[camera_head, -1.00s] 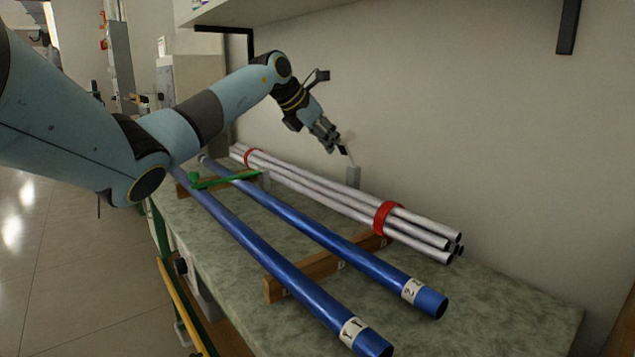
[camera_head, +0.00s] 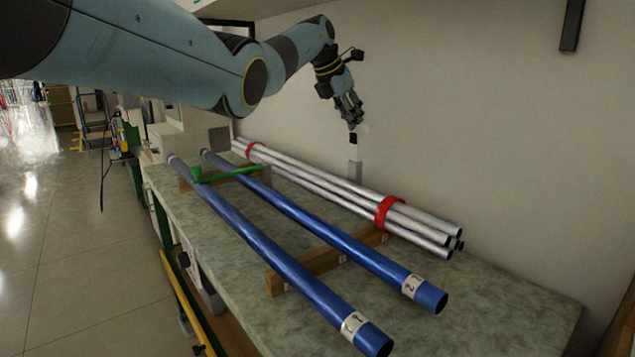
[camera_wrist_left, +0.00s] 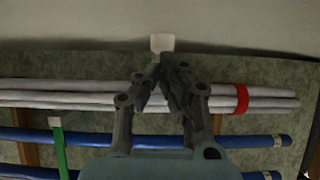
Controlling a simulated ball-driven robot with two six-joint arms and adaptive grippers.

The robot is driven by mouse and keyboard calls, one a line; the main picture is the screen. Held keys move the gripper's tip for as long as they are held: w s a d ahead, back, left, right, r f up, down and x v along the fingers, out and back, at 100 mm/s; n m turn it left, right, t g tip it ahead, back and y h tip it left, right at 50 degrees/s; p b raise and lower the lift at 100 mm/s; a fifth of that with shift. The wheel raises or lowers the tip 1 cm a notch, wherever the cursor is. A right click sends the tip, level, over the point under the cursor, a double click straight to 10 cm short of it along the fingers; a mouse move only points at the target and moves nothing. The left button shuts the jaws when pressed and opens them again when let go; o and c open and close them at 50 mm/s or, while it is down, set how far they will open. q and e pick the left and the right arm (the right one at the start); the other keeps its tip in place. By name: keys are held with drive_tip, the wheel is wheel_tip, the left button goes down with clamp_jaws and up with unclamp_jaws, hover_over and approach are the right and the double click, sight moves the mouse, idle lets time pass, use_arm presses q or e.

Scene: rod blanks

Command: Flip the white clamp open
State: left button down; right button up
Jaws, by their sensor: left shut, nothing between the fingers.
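The white clamp (camera_head: 354,172) stands on the bench by the wall, behind the silvery rods. Its pale block shows in the head view, with a dark upright part (camera_head: 353,141) above it. My left gripper (camera_head: 353,126) is shut and empty, directly above that dark part; whether they touch I cannot tell. In the left wrist view a white piece of the clamp (camera_wrist_left: 162,43) shows just beyond my fingertips (camera_wrist_left: 162,64), which hide what lies under them. My right gripper is not in view.
Silvery rods (camera_head: 330,192) with red bands lie beside two blue rods (camera_head: 285,267) on wooden supports (camera_head: 318,261). A green clamp (camera_head: 228,174) crosses the blue rods at the far end. The near right bench top (camera_head: 500,300) is clear.

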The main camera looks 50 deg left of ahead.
use_arm(q)
drive_tip(key=shift+w+d+g, duration=0.1)
drive_tip(key=shift+w+g, duration=0.25)
drive_tip(key=shift+g, duration=0.05)
idle(0.5)
drive_tip(key=v, duration=0.7)
drive_tip(key=shift+r, duration=0.2)
idle(0.4)
drive_tip(key=shift+s, duration=0.1)
